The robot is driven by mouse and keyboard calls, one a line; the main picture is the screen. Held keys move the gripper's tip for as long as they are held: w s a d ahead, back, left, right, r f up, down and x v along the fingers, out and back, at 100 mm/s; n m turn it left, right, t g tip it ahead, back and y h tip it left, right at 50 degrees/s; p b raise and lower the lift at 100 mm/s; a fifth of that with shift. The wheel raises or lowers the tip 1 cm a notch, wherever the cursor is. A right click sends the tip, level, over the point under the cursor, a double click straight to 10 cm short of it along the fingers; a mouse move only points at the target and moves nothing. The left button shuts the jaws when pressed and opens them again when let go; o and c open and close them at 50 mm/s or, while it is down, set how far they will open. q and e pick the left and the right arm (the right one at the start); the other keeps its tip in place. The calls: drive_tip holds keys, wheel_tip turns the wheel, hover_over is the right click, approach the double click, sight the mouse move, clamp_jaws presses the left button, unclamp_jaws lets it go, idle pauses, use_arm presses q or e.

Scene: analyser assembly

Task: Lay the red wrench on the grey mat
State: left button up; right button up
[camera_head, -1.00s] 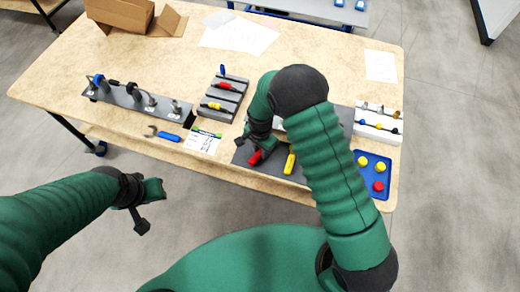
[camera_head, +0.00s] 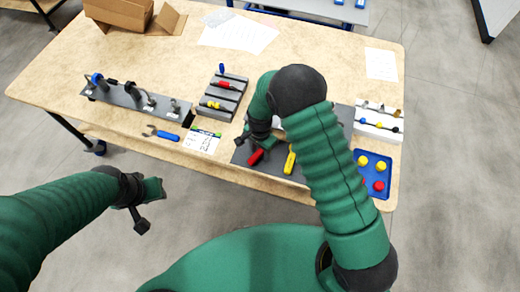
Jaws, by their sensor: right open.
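The red wrench (camera_head: 255,157) lies on the dark grey mat (camera_head: 243,149) near the table's front edge; only its red handle shows, and the rest is hidden by my gripper. My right gripper (camera_head: 257,146) is open, right over the wrench's far part; whether it touches is hard to tell. A yellow-handled tool (camera_head: 290,160) lies on the same mat to the right, partly hidden by my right arm. My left gripper (camera_head: 148,205) hangs off the table over the floor at the left, empty; its fingers look spread.
A blue-handled wrench (camera_head: 166,135) and a printed card (camera_head: 202,141) lie left of the mat. Grey racks (camera_head: 224,97) and a tool holder (camera_head: 125,97) stand behind them. A blue tray (camera_head: 376,196) and a white rack (camera_head: 376,136) stand right. A cardboard box (camera_head: 125,14) is at the back.

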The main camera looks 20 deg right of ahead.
drive_tip(key=shift+r, duration=0.1)
wheel_tip(320, 180, up, 17)
drive_tip(key=shift+f, duration=0.2)
drive_tip(key=s+d+r+n+t, duration=0.1)
drive_tip(key=s+d+n, duration=0.2)
drive_tip(key=s+n, duration=0.2)
drive_tip(key=s+d+r+n+t, duration=0.1)
drive_tip(key=s+d+n, duration=0.1)
drive_tip(key=s+n, duration=0.3)
drive_tip(key=s, duration=0.3)
drive_tip(key=shift+s+d+t, duration=0.2)
drive_tip(key=shift+d+t, duration=0.1)
drive_tip(key=shift+d, duration=0.1)
drive_tip(key=shift+w, duration=0.1)
